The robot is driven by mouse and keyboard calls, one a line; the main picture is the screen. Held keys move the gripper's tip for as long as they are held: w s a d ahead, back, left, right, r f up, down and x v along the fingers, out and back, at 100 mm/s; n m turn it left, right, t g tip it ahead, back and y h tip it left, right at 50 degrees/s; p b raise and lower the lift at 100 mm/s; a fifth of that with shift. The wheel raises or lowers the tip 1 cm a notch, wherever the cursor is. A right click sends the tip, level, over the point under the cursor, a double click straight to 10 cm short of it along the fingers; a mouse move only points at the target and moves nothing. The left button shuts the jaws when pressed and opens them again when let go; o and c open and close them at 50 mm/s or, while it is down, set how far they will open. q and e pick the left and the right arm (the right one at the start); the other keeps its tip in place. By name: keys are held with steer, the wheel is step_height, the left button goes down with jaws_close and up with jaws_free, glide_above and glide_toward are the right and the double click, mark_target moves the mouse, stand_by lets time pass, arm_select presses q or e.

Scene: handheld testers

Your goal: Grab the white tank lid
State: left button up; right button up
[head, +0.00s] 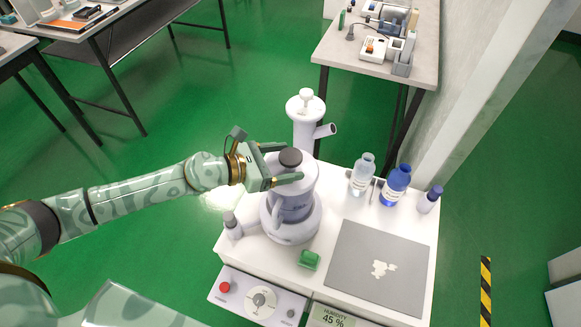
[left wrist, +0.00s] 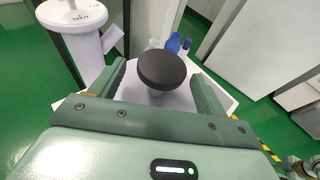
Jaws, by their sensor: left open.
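The white tank (head: 291,222) stands on the white bench top, with a pale lid (head: 307,172) topped by a round dark knob (head: 290,157). In the left wrist view the dark knob (left wrist: 165,69) sits between the fingers, nearer the camera than the pale lid, which it largely hides. My left gripper (head: 284,163) reaches in from the left at lid height. It is open, one finger on each side of the knob; contact cannot be told. The left wrist view also shows my left gripper (left wrist: 161,85) with a gap beside the knob. My right gripper is not in view.
A white column with a side spout (head: 306,125) stands behind the tank. To the right are a clear bottle (head: 361,177), a blue bottle (head: 395,186) and a grey mat (head: 375,266) with pale scraps. A green block (head: 309,260) and control panel (head: 258,298) are in front.

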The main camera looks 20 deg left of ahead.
arm_select(q)
steer(key=shift+x, duration=0.95)
steer(key=c, duration=1.1)
steer(key=shift+o, duration=0.2)
